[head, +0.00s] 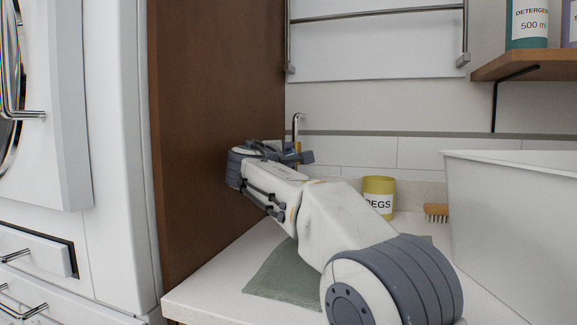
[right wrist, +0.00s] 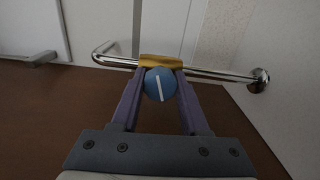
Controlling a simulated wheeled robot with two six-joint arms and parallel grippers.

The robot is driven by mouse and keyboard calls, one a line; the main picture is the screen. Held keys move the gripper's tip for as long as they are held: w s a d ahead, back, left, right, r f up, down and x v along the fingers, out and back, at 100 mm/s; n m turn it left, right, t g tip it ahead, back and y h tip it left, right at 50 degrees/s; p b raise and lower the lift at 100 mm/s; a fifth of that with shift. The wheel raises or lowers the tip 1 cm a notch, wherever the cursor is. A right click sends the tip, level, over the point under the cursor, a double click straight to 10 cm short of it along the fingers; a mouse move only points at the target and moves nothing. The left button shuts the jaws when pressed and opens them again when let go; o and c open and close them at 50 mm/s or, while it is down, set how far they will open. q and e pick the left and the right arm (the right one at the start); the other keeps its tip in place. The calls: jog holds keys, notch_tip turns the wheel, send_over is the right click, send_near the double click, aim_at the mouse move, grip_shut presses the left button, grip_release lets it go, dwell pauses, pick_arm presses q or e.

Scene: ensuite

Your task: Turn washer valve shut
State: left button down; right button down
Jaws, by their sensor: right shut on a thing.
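The washer valve is a blue round knob (right wrist: 159,84) with a white line, on a brass body (right wrist: 161,61) set in a chrome pipe (right wrist: 218,75). My right gripper (right wrist: 160,82) has one finger on each side of the knob and is shut on it. In the right wrist view the white line stands nearly upright, slightly tilted, across the run of the pipe. In the head view my right gripper (head: 300,154) reaches to the wall behind the counter, and hides most of the valve; the pipe's bent top (head: 297,122) shows above it. My left gripper is out of view.
A brown panel (head: 215,120) stands close left of my right gripper, with the white washer (head: 110,140) beyond it. On the counter (head: 205,290) are a green cloth (head: 275,278), a yellow pegs pot (head: 379,188), a brush (head: 436,211) and a white basin (head: 510,225).

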jog(key=shift+f+m+b, duration=0.1)
jog(key=shift+m+b, duration=0.7)
jog(key=shift+m, duration=0.9)
jog(key=shift+c, duration=2)
grip_release()
jog(key=b+v, duration=0.2)
jog(key=v, duration=0.8)
jog(key=shift+s, duration=0.25)
jog(key=shift+a, duration=0.1)
